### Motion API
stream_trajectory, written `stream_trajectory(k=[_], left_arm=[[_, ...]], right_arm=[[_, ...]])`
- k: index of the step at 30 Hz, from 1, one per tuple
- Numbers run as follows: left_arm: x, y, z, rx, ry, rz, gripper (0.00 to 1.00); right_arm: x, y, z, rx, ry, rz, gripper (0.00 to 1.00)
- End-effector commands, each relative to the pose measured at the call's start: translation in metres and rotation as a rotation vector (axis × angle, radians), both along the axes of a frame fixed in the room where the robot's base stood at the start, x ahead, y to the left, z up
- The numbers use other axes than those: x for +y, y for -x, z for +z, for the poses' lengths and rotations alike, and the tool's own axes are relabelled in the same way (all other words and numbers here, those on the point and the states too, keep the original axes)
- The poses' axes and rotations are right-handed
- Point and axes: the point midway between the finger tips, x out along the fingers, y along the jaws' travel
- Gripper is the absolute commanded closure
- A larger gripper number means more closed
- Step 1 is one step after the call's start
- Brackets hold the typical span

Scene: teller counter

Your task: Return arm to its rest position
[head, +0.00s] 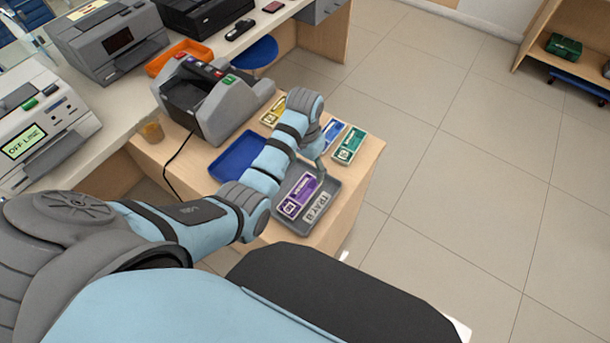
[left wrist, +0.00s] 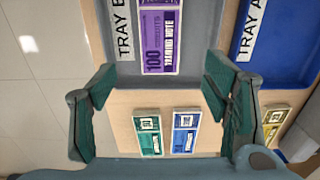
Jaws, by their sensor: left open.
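My left arm reaches in from the left over the wooden side table. Its gripper (head: 319,163) is above the table near the grey tray; in the left wrist view the gripper (left wrist: 160,84) is open, with nothing between its fingers. A purple note bundle (head: 298,195) lies in the grey tray (head: 287,224), labelled TRAY B; the bundle also shows in the left wrist view (left wrist: 160,40). Green (head: 348,145) and blue (left wrist: 185,133) note bundles lie side by side on the bare wood. My right gripper is not in view.
A blue tray (head: 232,163), labelled TRAY A, sits left of the grey tray, partly behind my arm. A yellow bundle (head: 273,111) lies near the grey counting machine (head: 212,105). Machines line the counter at upper left. Open tiled floor (head: 470,160) lies to the right.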

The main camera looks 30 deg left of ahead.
Motion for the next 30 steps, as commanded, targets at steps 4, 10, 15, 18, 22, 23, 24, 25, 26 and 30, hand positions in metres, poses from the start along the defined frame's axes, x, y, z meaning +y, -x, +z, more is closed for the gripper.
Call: stream_trajectory(k=[4,10,15,18,22,23,24,25,26,30], left_arm=[[0.0,-0.001,0.023,-0.001,0.0,0.0,0.31],[0.0,0.0,0.025,0.001,0.0,0.0,0.31],[0.0,0.0,0.024,0.001,0.0,0.0,0.31],[0.0,0.0,0.024,0.001,0.0,0.0,0.31],[0.002,0.007,0.018,-0.004,-0.004,0.005,0.31],[0.003,0.012,0.013,-0.011,-0.006,0.009,0.31],[0.006,0.023,0.005,-0.024,-0.013,0.016,0.31],[0.009,0.033,-0.002,-0.037,-0.018,0.023,0.31],[0.012,0.044,-0.009,-0.053,-0.025,0.031,0.31],[0.022,0.103,-0.028,-0.132,-0.052,0.056,0.31]], right_arm=[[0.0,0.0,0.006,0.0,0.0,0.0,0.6],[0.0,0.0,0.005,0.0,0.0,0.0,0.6],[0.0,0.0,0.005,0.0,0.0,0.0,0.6],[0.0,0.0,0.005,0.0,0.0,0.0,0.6],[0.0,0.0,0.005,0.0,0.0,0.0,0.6],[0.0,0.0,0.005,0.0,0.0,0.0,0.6],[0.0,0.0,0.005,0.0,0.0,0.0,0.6],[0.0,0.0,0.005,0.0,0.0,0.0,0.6],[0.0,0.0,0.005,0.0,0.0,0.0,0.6],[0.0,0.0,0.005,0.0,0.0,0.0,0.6]])
